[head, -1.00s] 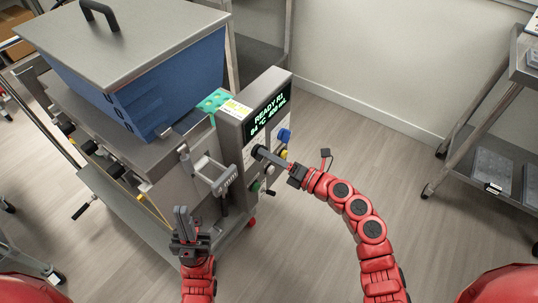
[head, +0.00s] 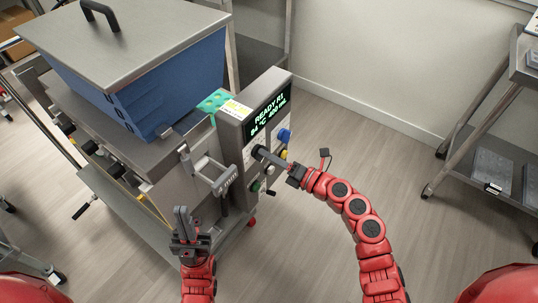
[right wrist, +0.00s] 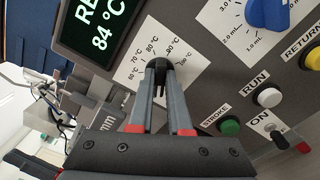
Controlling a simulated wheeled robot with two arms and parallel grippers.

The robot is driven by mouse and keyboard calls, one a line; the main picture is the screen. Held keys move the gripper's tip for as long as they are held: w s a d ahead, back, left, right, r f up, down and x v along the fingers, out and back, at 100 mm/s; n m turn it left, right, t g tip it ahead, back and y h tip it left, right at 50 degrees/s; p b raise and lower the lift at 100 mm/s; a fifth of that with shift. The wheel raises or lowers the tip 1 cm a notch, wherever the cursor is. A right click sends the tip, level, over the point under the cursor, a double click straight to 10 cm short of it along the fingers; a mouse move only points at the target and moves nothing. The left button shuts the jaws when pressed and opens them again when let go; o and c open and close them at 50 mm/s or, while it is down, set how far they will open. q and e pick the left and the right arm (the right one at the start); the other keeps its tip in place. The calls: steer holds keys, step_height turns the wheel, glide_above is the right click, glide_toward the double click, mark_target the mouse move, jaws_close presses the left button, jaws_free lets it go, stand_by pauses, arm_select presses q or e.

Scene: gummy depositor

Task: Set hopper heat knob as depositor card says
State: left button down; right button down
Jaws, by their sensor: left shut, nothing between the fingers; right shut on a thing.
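The black hopper heat knob (head: 258,150) is on the front panel of the depositor's control box. My right gripper (head: 268,155) is shut on this knob, which also shows in the right wrist view (right wrist: 159,66). Temperature marks in °C fan around the knob; its pointer cannot be made out. The display (head: 267,114) shows "READY R1" and 84 °C. My left gripper (head: 182,212) is shut and empty, in front of the machine.
A blue dial knob (right wrist: 268,14) with mL marks sits beside the heat knob. Yellow (right wrist: 313,58), white RUN (right wrist: 270,97) and green STROKE (right wrist: 229,127) buttons and an ON toggle (right wrist: 277,136) are close by. A blue hopper (head: 175,85) stands left. A cart (head: 490,110) stands right.

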steer(key=shift+s+f+m+p, duration=0.1)
steer(key=shift+f+m+p, duration=0.05)
steer(key=shift+m+p, duration=5.3)
steer(key=shift+f+m+p, duration=0.15)
steer(key=shift+m+p, duration=4.3)
steer(key=shift+m, duration=1.9)
steer(key=c, duration=0.9)
jaws_free()
steer(key=shift+a, duration=0.1)
steer(key=shift+o, duration=0.2)
